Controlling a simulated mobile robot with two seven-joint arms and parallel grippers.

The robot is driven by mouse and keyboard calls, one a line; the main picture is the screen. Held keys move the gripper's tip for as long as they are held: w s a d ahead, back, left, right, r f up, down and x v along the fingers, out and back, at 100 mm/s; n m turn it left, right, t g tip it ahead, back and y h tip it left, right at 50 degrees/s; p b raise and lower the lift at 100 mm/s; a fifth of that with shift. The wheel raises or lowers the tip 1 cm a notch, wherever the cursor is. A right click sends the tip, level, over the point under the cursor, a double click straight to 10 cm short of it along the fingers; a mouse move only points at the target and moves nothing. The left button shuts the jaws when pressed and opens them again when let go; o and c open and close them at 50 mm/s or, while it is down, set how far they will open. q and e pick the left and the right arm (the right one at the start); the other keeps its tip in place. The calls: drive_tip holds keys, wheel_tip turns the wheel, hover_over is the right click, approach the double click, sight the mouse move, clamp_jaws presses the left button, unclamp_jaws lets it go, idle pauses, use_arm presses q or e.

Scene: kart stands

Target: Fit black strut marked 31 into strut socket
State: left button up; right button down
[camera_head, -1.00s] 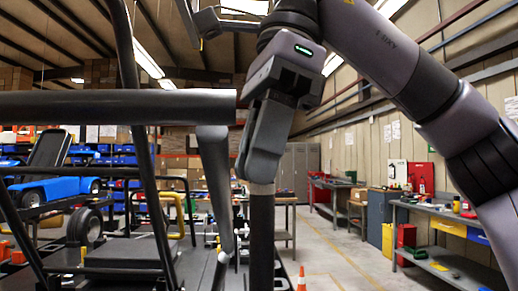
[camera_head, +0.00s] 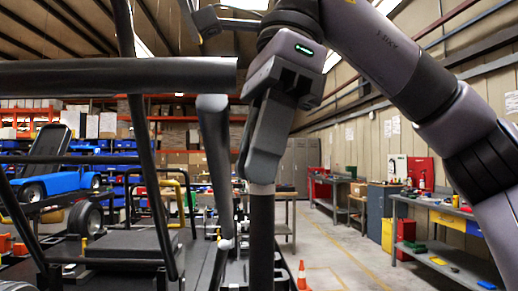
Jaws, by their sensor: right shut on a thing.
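My right gripper (camera_head: 262,180) is shut on the upper end of a black strut (camera_head: 261,235). The strut hangs upright below the fingers, and its lower end runs down to the bottom edge of the picture. No marking can be read on it. A dark tubular frame with a thick horizontal bar (camera_head: 110,75) stands close on the left, and the bar ends just left of the gripper. I cannot make out the strut socket. My left gripper is not clearly in view.
A blue kart (camera_head: 55,181) stands at the left behind the tubes. An orange cone (camera_head: 302,275) is on the floor right of the strut. A workbench (camera_head: 440,254) with tools lines the right wall. The floor between cone and bench is clear.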

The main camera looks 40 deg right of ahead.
sight(260, 187)
drive_tip(key=shift+f+b, duration=0.5)
drive_tip(key=shift+f, duration=0.2)
drive_tip(key=shift+f+b, duration=0.8)
drive_tip(key=shift+f, duration=0.2)
drive_tip(key=c, duration=0.8)
unclamp_jaws()
drive_tip(key=p+v, duration=0.4)
drive_tip(key=v, duration=0.1)
drive_tip(key=shift+r+p, duration=0.4)
drive_tip(key=shift+p+v, duration=0.65)
drive_tip(key=shift+v, duration=0.1)
drive_tip(key=shift+f, duration=0.1)
